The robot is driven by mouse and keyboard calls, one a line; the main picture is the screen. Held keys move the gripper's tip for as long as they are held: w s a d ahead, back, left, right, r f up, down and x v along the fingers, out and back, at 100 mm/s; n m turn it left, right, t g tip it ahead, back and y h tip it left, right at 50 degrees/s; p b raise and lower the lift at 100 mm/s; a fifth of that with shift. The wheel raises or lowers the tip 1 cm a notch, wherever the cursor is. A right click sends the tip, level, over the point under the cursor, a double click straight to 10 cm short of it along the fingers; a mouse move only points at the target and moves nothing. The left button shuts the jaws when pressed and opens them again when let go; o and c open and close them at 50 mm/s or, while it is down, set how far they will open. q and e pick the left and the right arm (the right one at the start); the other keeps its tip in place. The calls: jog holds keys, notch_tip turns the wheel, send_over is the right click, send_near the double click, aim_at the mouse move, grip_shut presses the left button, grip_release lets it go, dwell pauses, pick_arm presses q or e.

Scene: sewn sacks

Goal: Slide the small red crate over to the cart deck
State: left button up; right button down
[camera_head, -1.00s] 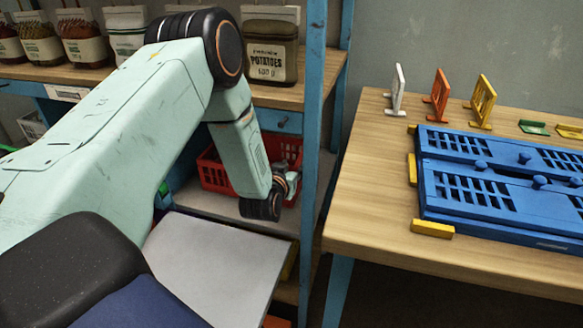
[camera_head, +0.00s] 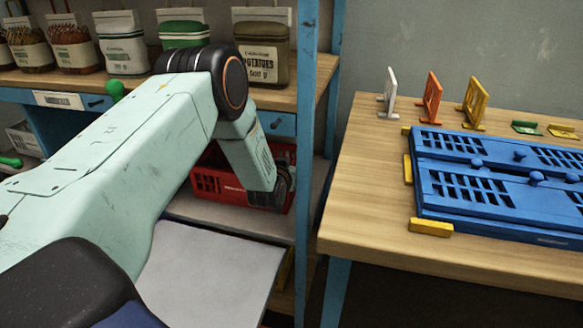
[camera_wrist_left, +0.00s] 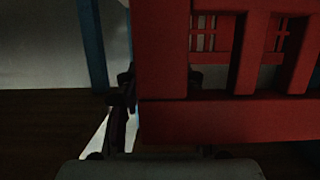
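The small red crate (camera_head: 225,187) stands on the lower shelf of the blue-framed rack, partly hidden behind my left arm. In the left wrist view its slotted red wall (camera_wrist_left: 225,120) fills the right half, very close. My left gripper (camera_head: 286,183) is at the crate's right front part, mostly hidden by my wrist. In the wrist view one dark finger (camera_wrist_left: 122,105) shows just left of the crate's edge; the other is hidden behind the red wall. I cannot tell whether it grips the crate. The cart deck (camera_head: 215,272) is a bare grey plate in front of the shelf. My right gripper is out of view.
A blue rack post (camera_head: 306,150) stands close to the right of the crate. A wooden table (camera_head: 365,200) with a blue slotted panel (camera_head: 480,190) is further right. Sacks, including a potatoes sack (camera_head: 262,55), stand on the shelf above.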

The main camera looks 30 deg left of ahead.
pick_arm(q)
grip_shut()
dwell(0.6)
